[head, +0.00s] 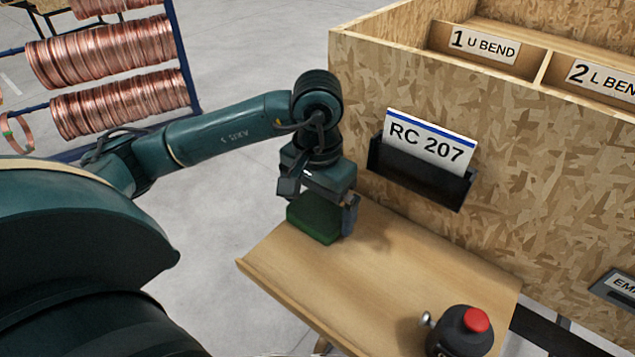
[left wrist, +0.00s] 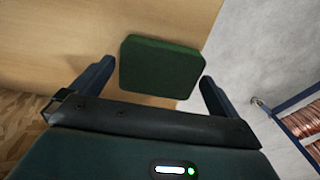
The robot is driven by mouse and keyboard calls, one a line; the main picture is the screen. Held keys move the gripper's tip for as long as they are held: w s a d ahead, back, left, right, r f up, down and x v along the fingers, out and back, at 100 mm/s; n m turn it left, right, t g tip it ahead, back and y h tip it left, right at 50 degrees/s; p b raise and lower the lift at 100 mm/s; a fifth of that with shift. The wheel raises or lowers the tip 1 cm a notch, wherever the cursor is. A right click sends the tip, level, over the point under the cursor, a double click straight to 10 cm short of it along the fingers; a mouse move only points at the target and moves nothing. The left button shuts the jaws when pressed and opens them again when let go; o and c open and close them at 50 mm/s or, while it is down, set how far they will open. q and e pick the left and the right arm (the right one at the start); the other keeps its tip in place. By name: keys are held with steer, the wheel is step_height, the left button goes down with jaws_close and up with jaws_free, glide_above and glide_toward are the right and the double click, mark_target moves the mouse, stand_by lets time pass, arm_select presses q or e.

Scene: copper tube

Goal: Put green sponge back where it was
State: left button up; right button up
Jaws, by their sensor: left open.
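The green sponge (head: 316,217) is at the far left corner of the wooden shelf (head: 390,275), directly under my left gripper (head: 320,200). In the left wrist view the sponge (left wrist: 160,67) lies between and just beyond the two spread fingers of my left gripper (left wrist: 158,88), with a gap on either side. The left gripper is open and points down. The sponge appears to rest on the wood, close to its edge. Its underside is hidden. My right gripper is not in view.
A chipboard wall (head: 540,170) with a black holder and RC 207 card (head: 430,143) rises behind. Copper coils (head: 110,60) hang on a rack at left. The shelf's middle is clear.

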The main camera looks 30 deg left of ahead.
mark_target(317, 210)
arm_select(q)
step_height(317, 210, up, 12)
stand_by(0.4)
steer(key=shift+r, duration=0.1)
stand_by(0.4)
